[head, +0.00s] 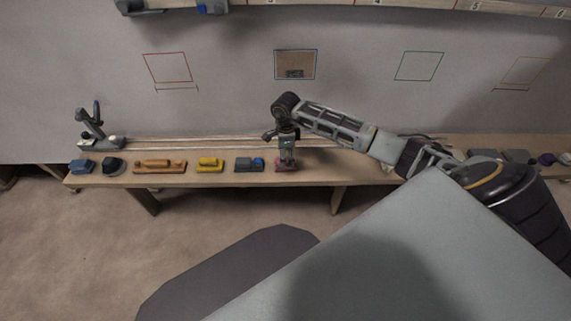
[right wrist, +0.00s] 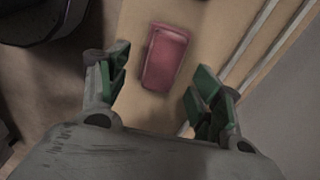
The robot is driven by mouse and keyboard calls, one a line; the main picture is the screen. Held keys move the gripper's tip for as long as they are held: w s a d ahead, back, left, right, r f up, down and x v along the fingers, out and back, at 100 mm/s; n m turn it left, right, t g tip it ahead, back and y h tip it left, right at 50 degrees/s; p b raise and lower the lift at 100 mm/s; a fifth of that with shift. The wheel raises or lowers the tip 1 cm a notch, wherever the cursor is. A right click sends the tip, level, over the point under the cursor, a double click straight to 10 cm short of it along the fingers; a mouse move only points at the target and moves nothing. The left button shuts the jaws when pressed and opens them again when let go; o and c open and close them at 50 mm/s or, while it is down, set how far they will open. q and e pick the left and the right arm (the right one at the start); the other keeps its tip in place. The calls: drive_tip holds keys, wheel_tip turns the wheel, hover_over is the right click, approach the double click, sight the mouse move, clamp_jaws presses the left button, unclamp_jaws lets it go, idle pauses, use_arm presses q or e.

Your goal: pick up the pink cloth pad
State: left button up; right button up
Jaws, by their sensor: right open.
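The pink cloth pad (right wrist: 165,57) lies flat on the wooden bench (right wrist: 205,22) in the right wrist view. It is a small rounded rectangle. In the head view only a bit of the pad (head: 280,168) shows at the foot of my right gripper (head: 286,162), which hangs down over it. In the right wrist view my right gripper (right wrist: 158,85) is open, its green-padded fingers apart on either side of the pad's near end. Nothing is between the fingers that I can see touching. My left gripper is not in view.
A dark block with a blue part (head: 249,164) lies close left of my right gripper. Farther left are a yellow block (head: 210,164), an orange-brown tool (head: 160,166), a black item (head: 112,165) and a blue item (head: 83,166). Rails run along the bench's back, before the wall.

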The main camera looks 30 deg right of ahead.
drive_tip(key=f, duration=0.3)
drive_tip(key=shift+w+f, duration=0.2)
drive_tip(key=shift+f, duration=0.4)
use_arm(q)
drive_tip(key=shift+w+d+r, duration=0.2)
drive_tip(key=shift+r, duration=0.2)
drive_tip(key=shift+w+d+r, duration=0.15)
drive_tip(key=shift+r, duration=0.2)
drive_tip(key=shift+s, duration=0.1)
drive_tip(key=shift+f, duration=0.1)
use_arm(e)
drive_tip(key=c, duration=1)
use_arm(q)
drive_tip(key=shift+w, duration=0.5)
use_arm(e)
drive_tip(key=shift+c, duration=0.5)
drive_tip(key=shift+r, duration=0.1)
